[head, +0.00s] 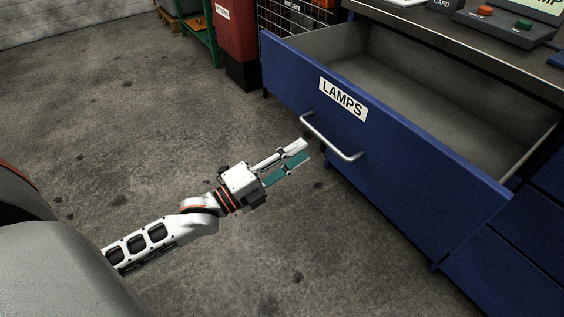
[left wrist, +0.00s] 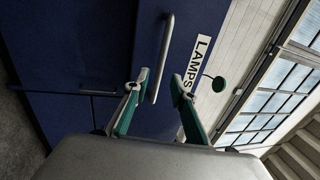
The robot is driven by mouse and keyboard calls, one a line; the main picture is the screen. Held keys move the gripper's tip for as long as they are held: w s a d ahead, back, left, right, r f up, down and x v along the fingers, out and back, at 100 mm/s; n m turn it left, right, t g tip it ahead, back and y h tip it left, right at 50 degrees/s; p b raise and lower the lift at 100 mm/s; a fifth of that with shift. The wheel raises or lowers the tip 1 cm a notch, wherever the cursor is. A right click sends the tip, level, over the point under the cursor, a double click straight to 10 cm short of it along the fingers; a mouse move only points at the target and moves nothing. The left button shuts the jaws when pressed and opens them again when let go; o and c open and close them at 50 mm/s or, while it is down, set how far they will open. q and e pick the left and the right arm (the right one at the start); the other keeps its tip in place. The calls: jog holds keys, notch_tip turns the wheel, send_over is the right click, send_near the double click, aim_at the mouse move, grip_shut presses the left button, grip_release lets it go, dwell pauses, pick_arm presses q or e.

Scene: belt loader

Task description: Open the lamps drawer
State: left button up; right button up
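The blue lamps drawer (head: 400,165) stands pulled far out of the workbench, and its grey inside (head: 425,85) looks empty where it shows. Its front bears a white LAMPS label (head: 343,99) and a silver bar handle (head: 331,139). My left gripper (head: 299,152) is just in front of the handle's left part, apart from it as far as I can tell. In the left wrist view the left gripper's fingers (left wrist: 160,90) are spread, with the handle (left wrist: 162,58) ahead between their tips and nothing held. My right gripper is not in view.
The worktop (head: 450,45) above the drawer carries a control box with red and green buttons (head: 500,25). A red cabinet (head: 237,35) and a wire cage (head: 290,22) stand at the back. The concrete floor (head: 110,130) left of the drawer is clear.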

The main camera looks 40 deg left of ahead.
pick_arm(q)
jog(key=shift+v, duration=2.1)
